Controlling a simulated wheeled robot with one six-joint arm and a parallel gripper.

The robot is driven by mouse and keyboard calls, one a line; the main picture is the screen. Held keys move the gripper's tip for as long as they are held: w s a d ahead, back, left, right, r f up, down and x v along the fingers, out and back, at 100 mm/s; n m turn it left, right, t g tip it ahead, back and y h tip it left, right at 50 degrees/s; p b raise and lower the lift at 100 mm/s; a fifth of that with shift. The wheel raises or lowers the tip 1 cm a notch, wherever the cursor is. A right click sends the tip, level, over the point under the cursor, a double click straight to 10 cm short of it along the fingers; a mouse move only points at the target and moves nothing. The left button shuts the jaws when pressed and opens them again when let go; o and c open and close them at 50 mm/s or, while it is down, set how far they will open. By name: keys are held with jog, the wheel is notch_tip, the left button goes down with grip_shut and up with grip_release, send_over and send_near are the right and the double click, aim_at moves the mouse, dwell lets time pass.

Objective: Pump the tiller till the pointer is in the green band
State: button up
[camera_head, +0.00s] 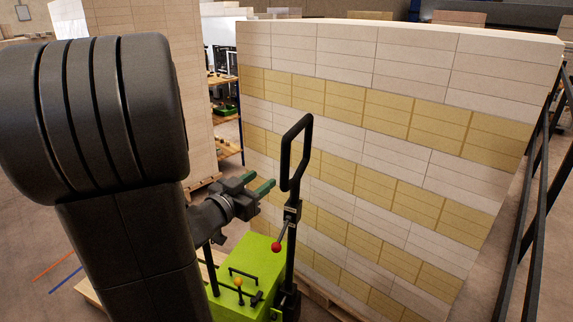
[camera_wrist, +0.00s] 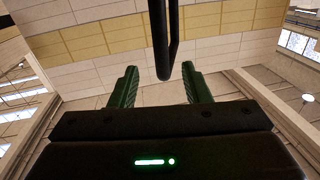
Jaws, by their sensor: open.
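The tiller (camera_head: 291,190) is a black upright bar with a long loop handle at its top, rising from a lime-green truck body (camera_head: 258,262). A small lever with a red knob (camera_head: 276,247) hangs from its middle. My gripper (camera_head: 268,186) is open and empty, its green fingers pointing at the tiller just left of the loop's lower end. In the wrist view the loop's end (camera_wrist: 162,70) shows beyond and between the open fingers (camera_wrist: 160,88); I cannot tell if it touches them. No pointer or green band can be made out.
A tall stack of white and yellow reams (camera_head: 370,120) stands close behind the tiller on a pallet. A black railing (camera_head: 535,200) runs along the right. Shelving (camera_head: 225,95) stands at the back left. An orange knob (camera_head: 238,282) sits on the truck body.

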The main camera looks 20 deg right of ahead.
aim_at(282, 165)
jog(key=p+x, duration=0.1)
jog(key=x, duration=1.1)
jog(key=shift+a, duration=0.1)
grip_shut()
